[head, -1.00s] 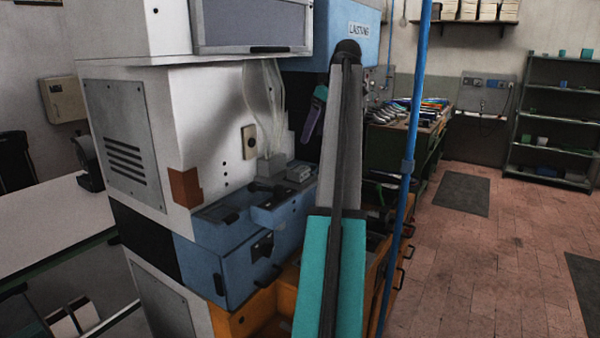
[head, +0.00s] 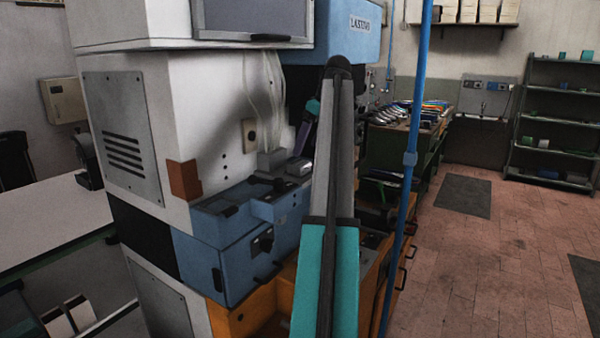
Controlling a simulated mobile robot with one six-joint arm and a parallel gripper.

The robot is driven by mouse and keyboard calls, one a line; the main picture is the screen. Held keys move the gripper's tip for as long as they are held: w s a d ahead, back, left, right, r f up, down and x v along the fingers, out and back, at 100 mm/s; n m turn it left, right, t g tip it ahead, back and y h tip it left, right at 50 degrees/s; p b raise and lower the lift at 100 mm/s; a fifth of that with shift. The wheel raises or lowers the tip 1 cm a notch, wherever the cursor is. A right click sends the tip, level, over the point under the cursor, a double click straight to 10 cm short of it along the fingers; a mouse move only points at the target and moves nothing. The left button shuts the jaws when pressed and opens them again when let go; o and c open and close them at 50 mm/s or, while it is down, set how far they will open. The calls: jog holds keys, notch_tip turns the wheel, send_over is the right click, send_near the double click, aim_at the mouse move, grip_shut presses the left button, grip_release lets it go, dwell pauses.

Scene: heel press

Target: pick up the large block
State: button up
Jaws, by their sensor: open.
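I cannot tell for certain which thing is the large block. A grey box-like piece (head: 270,160) stands at the back of the blue ledge on the press, below pale hoses. A rust-brown block shape (head: 184,180) sits against the white press corner. My gripper (head: 296,153) hangs at the end of the purple wrist, pointing down and left, just right of the grey piece in the picture. It is open, with nothing seen in it. Its fingertips are small and blurred, and I cannot tell their distance from the grey piece.
The press (head: 240,225) has a blue ledge with dark knobs and levers. A blue pole (head: 410,150) stands right of my arm. A workbench (head: 425,135) with shoes is behind. A shelf rack (head: 555,100) holds small green pieces.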

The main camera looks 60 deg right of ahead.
aim_at(300, 162)
jog(key=shift+w+f, duration=0.3)
jog(key=shift+f, duration=0.3)
jog(key=shift+p+x, duration=1.05)
jog(key=shift+x, duration=1.6)
jog(key=shift+w+d+r, duration=0.1)
jog(key=c, duration=1.4)
